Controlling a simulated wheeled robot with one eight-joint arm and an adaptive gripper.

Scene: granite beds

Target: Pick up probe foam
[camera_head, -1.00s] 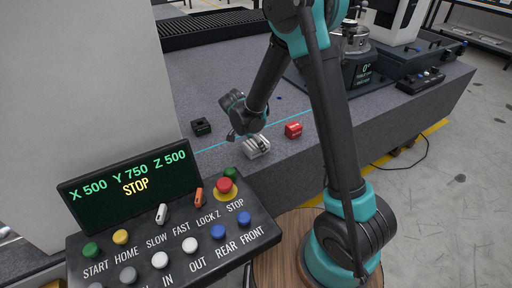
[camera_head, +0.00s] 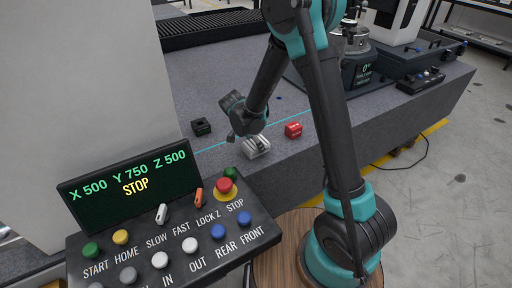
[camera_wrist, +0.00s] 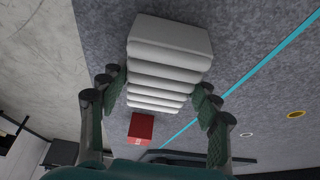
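A pale grey-white ribbed block (camera_head: 256,147) lies on the granite bed near its front edge. In the wrist view this ribbed block (camera_wrist: 165,62) fills the upper middle. My gripper (camera_head: 240,134) is just above and behind it in the head view. In the wrist view my gripper (camera_wrist: 161,90) is open, one finger on each side of the ribbed block, with a narrow gap visible on both sides. A black block with a recessed top (camera_head: 201,127) sits on the bed to the left. I cannot tell for certain which item is the probe foam.
A red block (camera_head: 293,130) sits just right of the ribbed block. It also shows in the wrist view (camera_wrist: 141,127). A cyan line crosses the granite bed (camera_head: 215,75). A control panel (camera_head: 180,245) stands in front. A rotary fixture (camera_head: 362,68) stands at the back right.

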